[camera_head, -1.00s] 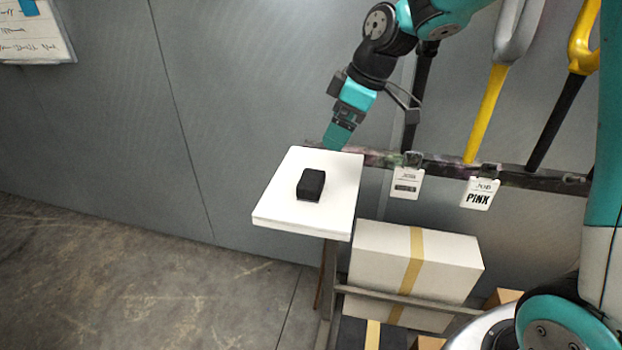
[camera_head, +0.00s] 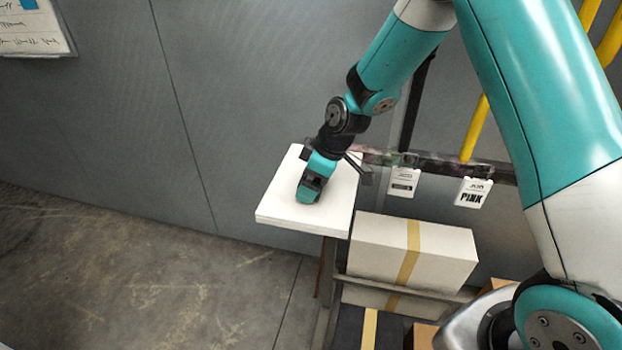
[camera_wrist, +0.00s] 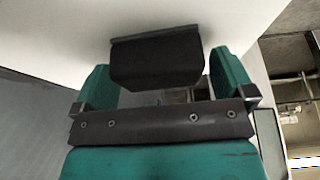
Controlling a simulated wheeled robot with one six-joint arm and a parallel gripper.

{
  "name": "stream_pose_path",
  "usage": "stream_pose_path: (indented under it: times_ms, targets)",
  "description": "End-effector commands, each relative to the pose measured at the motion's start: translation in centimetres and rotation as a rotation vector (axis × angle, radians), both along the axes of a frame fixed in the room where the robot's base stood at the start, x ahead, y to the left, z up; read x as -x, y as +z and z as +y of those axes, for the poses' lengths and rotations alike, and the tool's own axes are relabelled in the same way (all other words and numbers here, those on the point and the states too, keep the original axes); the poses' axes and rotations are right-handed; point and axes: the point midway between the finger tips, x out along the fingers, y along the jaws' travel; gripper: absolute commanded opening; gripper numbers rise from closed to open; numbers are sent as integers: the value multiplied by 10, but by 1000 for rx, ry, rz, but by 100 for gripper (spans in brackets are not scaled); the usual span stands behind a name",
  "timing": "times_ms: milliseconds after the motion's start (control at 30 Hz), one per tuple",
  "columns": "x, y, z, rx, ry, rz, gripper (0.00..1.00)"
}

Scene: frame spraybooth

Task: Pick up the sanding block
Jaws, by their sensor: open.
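The black sanding block (camera_wrist: 157,62) lies on the white board (camera_wrist: 70,28) in the wrist view. My gripper (camera_wrist: 160,75) is open, with one teal finger on each side of the block. A gap shows between the block and each finger. In the head view my gripper (camera_head: 309,192) is over the middle of the white board (camera_head: 278,212) and hides most or all of the block.
A white box with a yellow tape strip (camera_head: 440,248) stands below and to the right of the board. A rail with hanging tags (camera_head: 474,193) and frame tubes runs along the wall behind. The floor at left is clear.

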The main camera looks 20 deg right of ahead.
Motion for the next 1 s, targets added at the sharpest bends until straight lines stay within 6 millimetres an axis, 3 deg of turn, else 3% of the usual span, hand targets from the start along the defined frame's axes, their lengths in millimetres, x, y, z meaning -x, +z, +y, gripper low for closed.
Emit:
stream_pose_path:
  times_ms: [233, 433, 467, 767, 1000]
  targets:
    - [-1, -2, 0, 1, 0, -1, 100]
    - [-1, -2, 0, 1, 0, -1, 56]
    - [0, -2, 0, 1, 0, -1, 54]
    - [-1, 0, 0, 0, 0, -1, 54]
    - [-2, 22, 0, 0, -1, -6, 54]
